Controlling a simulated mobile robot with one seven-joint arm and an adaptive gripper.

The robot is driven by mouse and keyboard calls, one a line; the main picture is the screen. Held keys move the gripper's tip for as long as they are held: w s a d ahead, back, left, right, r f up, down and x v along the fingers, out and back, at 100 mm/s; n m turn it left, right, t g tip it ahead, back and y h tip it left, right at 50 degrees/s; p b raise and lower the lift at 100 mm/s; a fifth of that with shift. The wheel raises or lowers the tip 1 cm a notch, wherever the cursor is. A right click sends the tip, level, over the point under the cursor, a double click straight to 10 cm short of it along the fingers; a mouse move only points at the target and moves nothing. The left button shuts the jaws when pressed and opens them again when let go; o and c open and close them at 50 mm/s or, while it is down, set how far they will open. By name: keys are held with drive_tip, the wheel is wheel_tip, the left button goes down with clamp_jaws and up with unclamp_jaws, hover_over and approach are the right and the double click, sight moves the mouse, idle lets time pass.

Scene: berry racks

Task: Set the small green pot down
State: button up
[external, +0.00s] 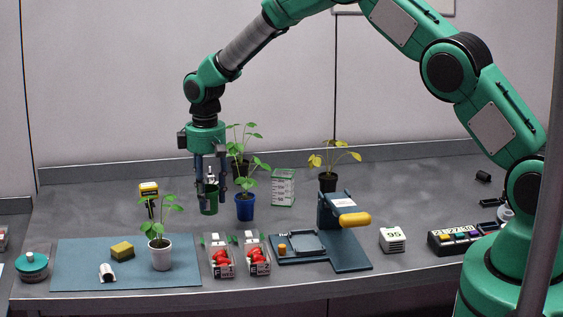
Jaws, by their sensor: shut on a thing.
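The small green pot (209,206) is in the external view, left of the middle of the grey bench. It looks empty, though its top is partly hidden by the fingers. My gripper (209,184) points straight down from above and is shut on the pot's upper part. The pot is upright. Its base is at or very close to the bench top; I cannot tell whether it touches.
A blue pot (245,208) with a plant stands close on the right, and a dark pot with a plant behind. A blue mat (75,262) holds a white pot (161,254) and a sponge (122,250). Two berry boxes (221,268) stand in front.

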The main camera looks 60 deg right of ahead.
drive_tip(key=s+d+f+m, duration=0.1)
drive_tip(key=s+d+m, duration=0.2)
drive_tip(key=s+d, duration=0.1)
drive_tip(key=shift+d+f, duration=0.15)
drive_tip(key=shift+f, duration=0.1)
drive_tip(key=shift+w+d+f, duration=0.25)
drive_tip(key=shift+w, duration=2.35)
drive_tip(key=shift+w+d+f, duration=0.25)
drive_tip(key=shift+w+d, duration=0.05)
drive_tip(key=shift+w, duration=2.35)
drive_tip(key=shift+w+d+f, duration=0.25)
drive_tip(key=shift+w, duration=2.35)
drive_tip(key=shift+f, duration=1.75)
drive_tip(key=shift+f, duration=0.2)
